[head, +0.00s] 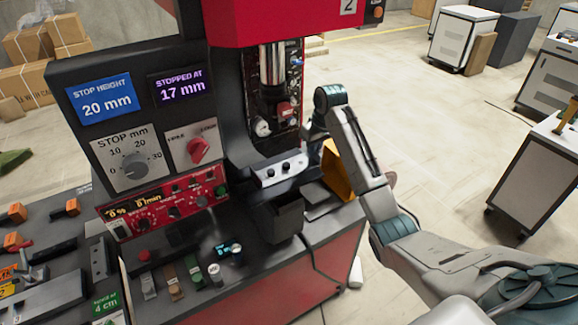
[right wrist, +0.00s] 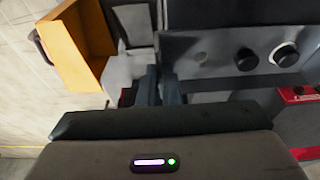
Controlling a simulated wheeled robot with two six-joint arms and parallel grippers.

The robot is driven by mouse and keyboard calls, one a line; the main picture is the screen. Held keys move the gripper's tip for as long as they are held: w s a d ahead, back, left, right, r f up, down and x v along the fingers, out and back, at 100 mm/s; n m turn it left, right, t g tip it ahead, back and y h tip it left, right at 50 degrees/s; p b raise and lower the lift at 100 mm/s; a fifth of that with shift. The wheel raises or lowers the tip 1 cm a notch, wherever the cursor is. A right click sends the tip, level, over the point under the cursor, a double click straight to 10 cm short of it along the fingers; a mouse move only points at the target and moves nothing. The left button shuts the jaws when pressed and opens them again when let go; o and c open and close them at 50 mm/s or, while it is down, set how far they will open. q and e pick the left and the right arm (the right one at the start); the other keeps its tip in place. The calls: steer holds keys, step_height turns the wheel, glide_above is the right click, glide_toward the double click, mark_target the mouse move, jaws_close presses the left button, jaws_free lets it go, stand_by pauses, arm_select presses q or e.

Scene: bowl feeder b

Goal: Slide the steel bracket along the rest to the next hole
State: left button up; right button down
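My right gripper (head: 316,131) is at the machine's work area, beside the steel column and above the grey block with black knobs (head: 280,171). In the right wrist view its dark fingers (right wrist: 159,86) stand close together, near the left end of the knobbed block (right wrist: 240,58). A pale grey piece (right wrist: 124,72) shows left of the fingers. I cannot tell whether it is the steel bracket or whether the fingers hold anything. The rest and its holes cannot be made out. My left gripper is not in view.
A yellow bin (head: 337,172) stands right of the work area, close to my right arm. A dark bin (head: 283,219) is in front. The control panel (head: 133,160) shows stop height 20 mm and stopped at 17 mm. Tools lie on the bench at left.

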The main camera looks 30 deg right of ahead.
mark_target(304, 161)
steer(key=shift+a, duration=0.3)
steer(key=shift+s+a, duration=0.1)
steer(key=shift+a, duration=1.3)
steer(key=c, duration=1.5)
jaws_free()
steer(key=shift+r, duration=0.1)
steer(key=shift+c, duration=0.2)
